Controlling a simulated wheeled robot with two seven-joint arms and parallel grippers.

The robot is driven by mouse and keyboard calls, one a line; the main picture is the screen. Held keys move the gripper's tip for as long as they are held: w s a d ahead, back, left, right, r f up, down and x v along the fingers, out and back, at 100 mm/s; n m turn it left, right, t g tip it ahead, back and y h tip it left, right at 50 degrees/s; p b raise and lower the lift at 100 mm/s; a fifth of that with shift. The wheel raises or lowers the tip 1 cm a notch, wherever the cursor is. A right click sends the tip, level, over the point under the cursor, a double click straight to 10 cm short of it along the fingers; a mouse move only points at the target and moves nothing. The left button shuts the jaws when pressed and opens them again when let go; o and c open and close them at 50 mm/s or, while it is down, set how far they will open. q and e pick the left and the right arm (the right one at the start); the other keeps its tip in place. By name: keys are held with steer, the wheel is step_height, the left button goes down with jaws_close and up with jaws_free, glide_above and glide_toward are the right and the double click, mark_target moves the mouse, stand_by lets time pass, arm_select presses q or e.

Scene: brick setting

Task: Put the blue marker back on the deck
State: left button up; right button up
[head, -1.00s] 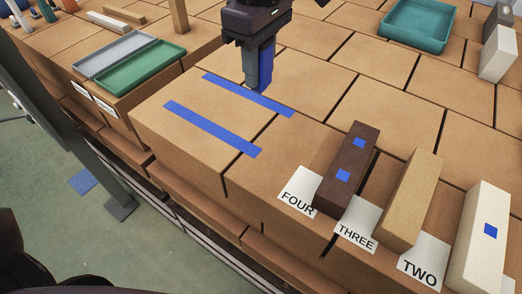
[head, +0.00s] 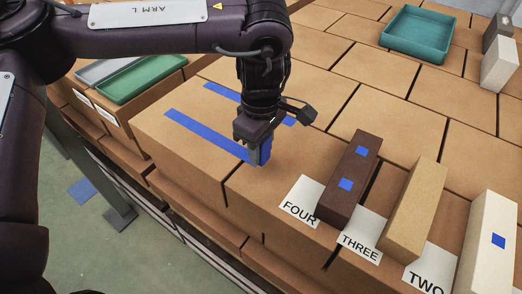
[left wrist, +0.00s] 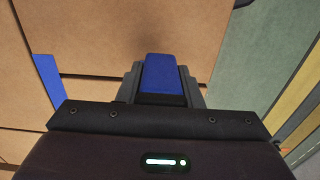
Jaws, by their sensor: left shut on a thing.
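The blue marker (head: 265,150) is a small blue block between the fingers of my left gripper (head: 259,153), which is shut on it. In the left wrist view the marker (left wrist: 163,75) shows between the two dark fingers. The marker is over the tan brick deck (head: 300,85), close to the right end of the nearer blue strip (head: 205,134). I cannot tell whether its lower end touches the deck. My left arm hides part of the farther blue strip (head: 222,92). My right gripper is not in view.
A dark brown block (head: 348,180) with blue squares, a tan block (head: 415,210) and a cream block (head: 490,245) stand at right beside the FOUR (head: 299,208), THREE (head: 360,240) and TWO (head: 428,275) cards. A teal tray (head: 418,38) is at the back. A green tray (head: 140,80) is at left.

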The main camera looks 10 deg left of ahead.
arm_select(q)
steer(key=shift+w+f, duration=0.1)
steer(key=shift+f, duration=0.85)
steer(key=shift+f, duration=0.1)
steer(key=o, duration=0.8)
steer(key=shift+r, duration=0.3)
step_height(320, 180, up, 12)
steer(key=shift+f, duration=0.15)
